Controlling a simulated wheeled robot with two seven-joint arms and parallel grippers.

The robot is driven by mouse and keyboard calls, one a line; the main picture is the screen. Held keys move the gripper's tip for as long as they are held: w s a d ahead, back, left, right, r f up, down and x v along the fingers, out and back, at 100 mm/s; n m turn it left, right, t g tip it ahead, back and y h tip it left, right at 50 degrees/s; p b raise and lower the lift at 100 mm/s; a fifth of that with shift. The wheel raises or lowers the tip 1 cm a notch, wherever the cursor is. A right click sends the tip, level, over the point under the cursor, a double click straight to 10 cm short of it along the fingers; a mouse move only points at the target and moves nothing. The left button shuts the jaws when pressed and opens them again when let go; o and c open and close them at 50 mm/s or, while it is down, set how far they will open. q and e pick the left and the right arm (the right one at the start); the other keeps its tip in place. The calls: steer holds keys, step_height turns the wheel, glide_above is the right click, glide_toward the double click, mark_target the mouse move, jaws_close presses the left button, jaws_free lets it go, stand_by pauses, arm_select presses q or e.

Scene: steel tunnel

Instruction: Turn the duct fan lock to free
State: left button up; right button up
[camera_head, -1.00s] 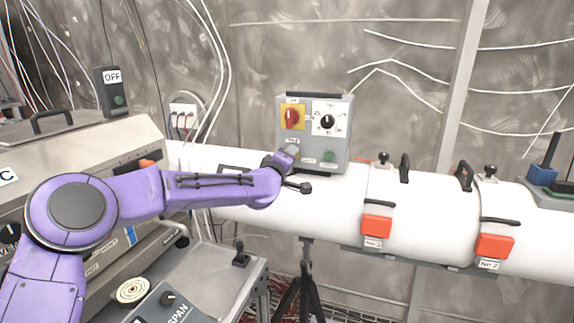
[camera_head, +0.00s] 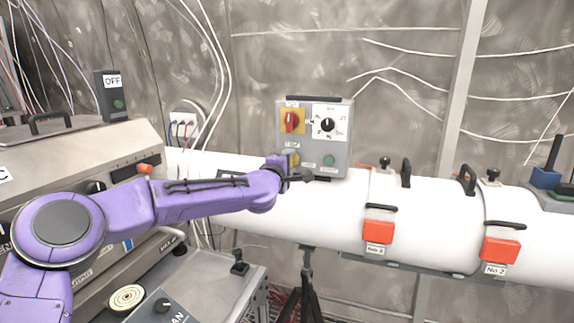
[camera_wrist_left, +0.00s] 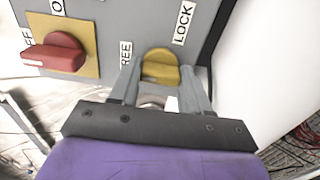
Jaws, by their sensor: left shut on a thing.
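The grey control box (camera_head: 343,165) stands on the white duct and carries the yellow lock knob (camera_head: 292,157) at its lower left. In the left wrist view the yellow knob (camera_wrist_left: 160,66) sits between a FREE label (camera_wrist_left: 125,54) on its left and a LOCK label (camera_wrist_left: 183,23) at its upper right. My left gripper (camera_wrist_left: 160,78) has a finger on each side of the knob and is shut on it. In the head view the left gripper (camera_head: 288,168) partly covers the knob's lower area. I cannot tell exactly which label the knob points to. My right gripper is not in view.
A red switch on a yellow plate (camera_head: 292,121) is above the knob, and a black dial (camera_head: 327,125) is to its right. A green button (camera_head: 328,160) is at the lower right. The white duct (camera_head: 410,215) has clamps and orange latches.

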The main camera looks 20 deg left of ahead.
arm_select(q)
steer(key=o, duration=1.1)
steer(key=shift+c, duration=0.2)
steer(key=shift+s, duration=0.1)
steer(key=s+b, duration=0.3)
steer(key=s, duration=0.7)
steer(key=shift+s+a, duration=0.2)
